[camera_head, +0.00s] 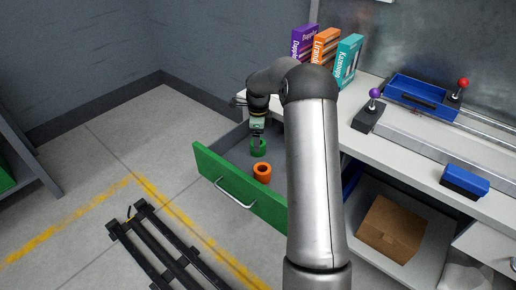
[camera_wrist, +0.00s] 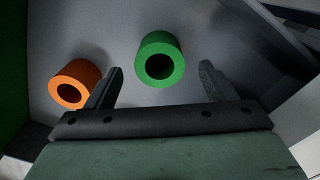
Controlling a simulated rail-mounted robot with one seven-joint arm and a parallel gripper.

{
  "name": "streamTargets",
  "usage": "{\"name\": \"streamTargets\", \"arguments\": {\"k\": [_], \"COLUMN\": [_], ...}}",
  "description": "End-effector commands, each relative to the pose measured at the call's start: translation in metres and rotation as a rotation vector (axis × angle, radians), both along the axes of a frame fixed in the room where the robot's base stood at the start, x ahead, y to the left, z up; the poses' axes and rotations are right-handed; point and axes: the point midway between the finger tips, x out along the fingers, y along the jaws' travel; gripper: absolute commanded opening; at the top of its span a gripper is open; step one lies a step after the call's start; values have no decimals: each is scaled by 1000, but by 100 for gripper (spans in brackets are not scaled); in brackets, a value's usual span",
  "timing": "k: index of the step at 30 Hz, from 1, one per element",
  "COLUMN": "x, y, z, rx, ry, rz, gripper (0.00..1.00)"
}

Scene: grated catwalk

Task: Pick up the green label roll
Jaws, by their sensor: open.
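The green label roll (camera_head: 258,148) stands inside an open drawer with a green front. In the wrist view the green roll (camera_wrist: 160,58) lies between and just beyond my two fingertips, its round hole facing the camera. My gripper (camera_head: 257,138) reaches down into the drawer from above, directly over the roll. Its fingers (camera_wrist: 160,82) are spread apart with nothing held between them. I cannot tell the exact height gap to the roll.
An orange roll (camera_head: 262,172) stands in the drawer near its front; in the wrist view it (camera_wrist: 74,85) is close beside my left finger. The drawer's green front (camera_head: 238,187) and grey walls surround both rolls. Boxes (camera_head: 325,50) stand on the worktop behind.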

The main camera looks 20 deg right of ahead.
Motion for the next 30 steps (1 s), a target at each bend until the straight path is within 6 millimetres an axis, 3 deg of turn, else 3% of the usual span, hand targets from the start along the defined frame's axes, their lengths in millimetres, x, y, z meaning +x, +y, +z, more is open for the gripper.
{"name": "streamTargets", "arguments": {"k": [3, 7, 16, 21, 30], "x": [-1, -1, 0, 0, 0], "y": [0, 1, 1, 1, 1], "z": [-22, -37, -41, -41, -40], "rx": [3, 2, 1, 1, 1], "ry": [4, 1, -1, -1, -1], "rz": [-1, -2, -1, -1, -1], "gripper": [77, 77, 77, 30, 28]}}
